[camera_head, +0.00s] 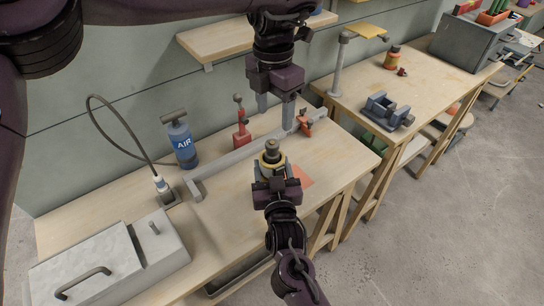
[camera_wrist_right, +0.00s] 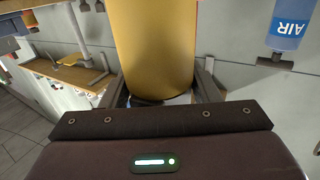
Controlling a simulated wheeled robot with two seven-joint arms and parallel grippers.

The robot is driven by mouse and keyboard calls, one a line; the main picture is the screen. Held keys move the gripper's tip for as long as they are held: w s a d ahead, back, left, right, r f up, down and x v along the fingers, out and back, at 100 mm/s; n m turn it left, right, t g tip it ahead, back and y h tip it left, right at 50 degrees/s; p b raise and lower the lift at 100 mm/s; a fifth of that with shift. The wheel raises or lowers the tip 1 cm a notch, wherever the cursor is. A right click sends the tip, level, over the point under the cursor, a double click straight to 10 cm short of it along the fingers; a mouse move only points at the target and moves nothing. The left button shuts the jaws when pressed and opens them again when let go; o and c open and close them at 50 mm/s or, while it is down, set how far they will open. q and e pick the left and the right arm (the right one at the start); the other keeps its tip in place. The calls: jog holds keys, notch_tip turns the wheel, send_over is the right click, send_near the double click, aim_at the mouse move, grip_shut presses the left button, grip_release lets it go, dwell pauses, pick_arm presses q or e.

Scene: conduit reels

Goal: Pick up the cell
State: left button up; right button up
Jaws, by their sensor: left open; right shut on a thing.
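The cell, a yellow cylinder with a dark top (camera_head: 271,157), is held upright in my right gripper (camera_head: 272,172), above the front of the workbench. In the right wrist view the yellow cylinder (camera_wrist_right: 155,45) fills the space between the two fingers, and its lower end is partly hidden behind the gripper body. My left gripper (camera_head: 275,112) is open and empty, fingers pointing down, above and behind the cell near the grey bar clamp (camera_head: 240,153).
The bar clamp has red parts (camera_head: 241,130). A blue AIR canister (camera_head: 181,140) and cable stand left; a grey case (camera_head: 105,265) lies front left. A shelf (camera_head: 235,40) hangs behind.

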aim_at(272, 143)
pick_arm(q)
jog(key=shift+w+a+f, duration=0.1)
jog(key=shift+w+a, duration=0.2)
jog(key=shift+a, duration=0.05)
notch_tip(272, 143, down, 5)
jog(key=shift+f, duration=0.1)
jog(key=shift+s+d+f, duration=0.1)
jog(key=shift+s+f, duration=0.15)
jog(key=shift+f, duration=1.15)
jog(key=shift+s+f, duration=0.2)
jog(key=shift+f, duration=1.2)
jog(key=c, duration=1.1)
notch_tip(272, 143, up, 10)
jog(key=shift+r, duration=0.1)
pick_arm(e)
jog(key=o, duration=1.3)
jog(key=shift+c, duration=0.2)
jog(key=shift+s, duration=0.15)
